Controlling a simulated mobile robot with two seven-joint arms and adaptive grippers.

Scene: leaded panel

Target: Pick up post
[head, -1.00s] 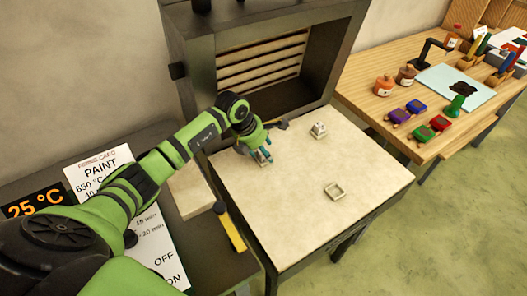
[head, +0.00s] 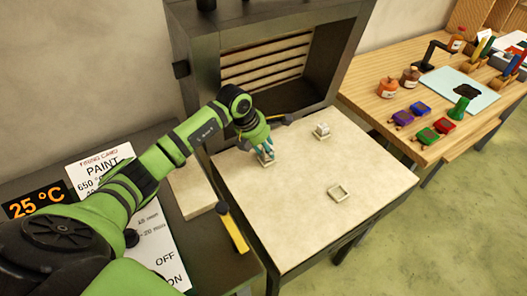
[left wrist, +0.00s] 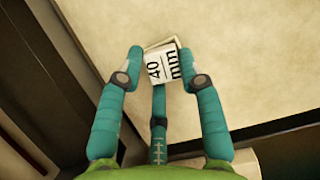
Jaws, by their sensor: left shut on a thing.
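A small white post marked "40 mm" (left wrist: 163,67) shows in the left wrist view, between the teal fingers of my left gripper (left wrist: 160,80). My left gripper is shut on it. In the head view my left gripper (head: 262,148) is at the left back of the pale kiln shelf, and the post (head: 267,160) shows just under its fingertips. I cannot tell whether the post touches the shelf. Another small pale post (head: 322,129) stands further right on the shelf. My right gripper is not in view.
The kiln (head: 265,60) stands open behind. A yellow-handled tool (head: 233,228) lies at the left edge. The shelf's front is clear. A paint table (head: 390,95) stands right.

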